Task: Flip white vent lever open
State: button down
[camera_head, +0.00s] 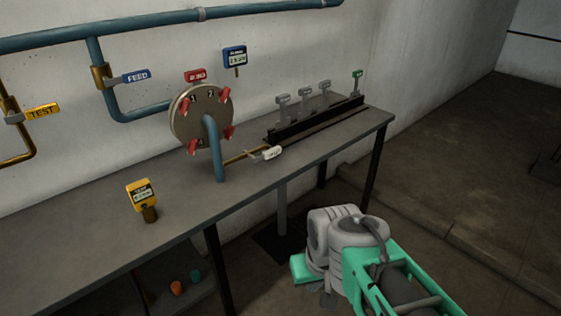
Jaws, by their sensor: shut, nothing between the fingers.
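The white vent lever (268,153) has a white tag-like handle with dark markings too small to read. It sits on a thin brass pipe (236,159) low over the bench, just right of the round flanged plate (186,122). The handle points right, roughly in line with the pipe. My grey and green arm is at the lower right, in front of the bench and apart from the lever. My gripper's fingers do not show in this view.
The grey bench (110,215) carries a yellow gauge (141,193) and a black rack (315,118) with several grey levers. A blue pipe (216,150) rises in front of the plate, left of the lever. Blue FEED (136,76) and yellow TEST (42,112) handles are left.

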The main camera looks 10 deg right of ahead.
aim_at(269, 153)
jog(key=u, duration=0.25)
jog(key=i, duration=0.9)
jog(key=u, duration=0.7)
